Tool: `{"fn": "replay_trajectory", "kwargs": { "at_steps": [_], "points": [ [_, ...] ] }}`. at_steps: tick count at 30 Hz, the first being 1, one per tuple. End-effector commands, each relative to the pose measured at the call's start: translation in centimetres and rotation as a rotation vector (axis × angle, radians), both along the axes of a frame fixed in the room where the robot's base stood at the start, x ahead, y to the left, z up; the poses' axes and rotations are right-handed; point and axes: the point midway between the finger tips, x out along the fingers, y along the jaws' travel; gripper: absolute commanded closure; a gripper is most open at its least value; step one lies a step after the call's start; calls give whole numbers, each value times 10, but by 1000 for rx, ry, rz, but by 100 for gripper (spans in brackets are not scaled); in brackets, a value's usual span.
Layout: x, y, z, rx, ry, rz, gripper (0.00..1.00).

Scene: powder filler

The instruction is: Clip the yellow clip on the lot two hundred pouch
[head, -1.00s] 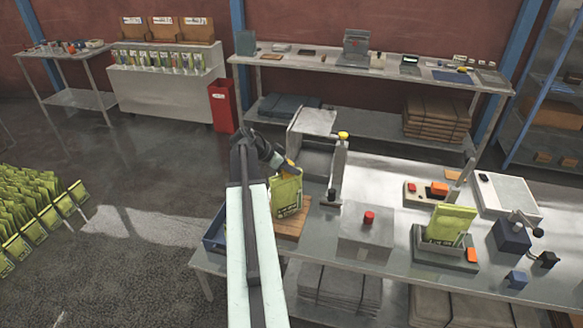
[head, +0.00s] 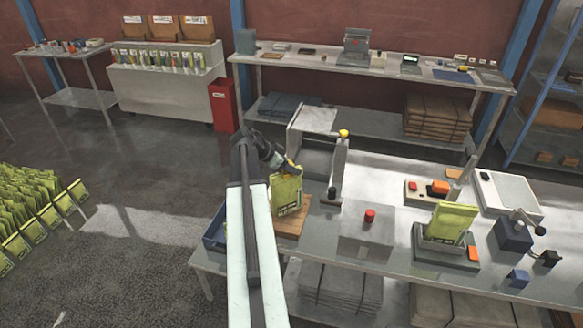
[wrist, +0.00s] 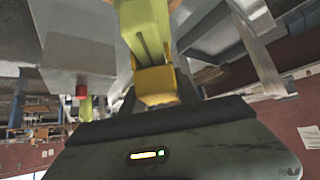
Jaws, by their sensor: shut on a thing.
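A green pouch (head: 287,190) stands upright on a small wooden board (head: 294,226) at the near left of the work table. The print on it is too small to read. My gripper (head: 288,167) is at the pouch's top edge, shut on the yellow clip (head: 292,169). In the wrist view the yellow clip (wrist: 156,85) sits in front of the jaws, against the end of the green pouch (wrist: 146,28). They look in contact, but I cannot tell whether the clip grips the pouch.
Right of the pouch stand an upright metal frame with a yellow knob (head: 343,134) and a grey box with a red button (head: 370,215). Another green pouch (head: 450,222) stands in a grey holder farther right. A blue tray (head: 214,235) is left of my arm.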

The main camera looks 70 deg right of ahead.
Motion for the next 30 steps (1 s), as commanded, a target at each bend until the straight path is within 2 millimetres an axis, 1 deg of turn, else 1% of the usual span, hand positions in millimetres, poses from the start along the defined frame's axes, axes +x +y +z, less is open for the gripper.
{"fn": "replay_trajectory", "kwargs": {
  "at_steps": [17, 18, 20, 21, 30],
  "points": [
    [0, 0, -10, 0, 0, 0, 100],
    [0, 0, -10, 0, 0, 0, 60],
    [0, 0, -9, 0, 0, 0, 43],
    [0, 0, -9, 0, 0, 0, 37],
    [0, 0, -8, 0, 0, 0, 37]
  ]
}}
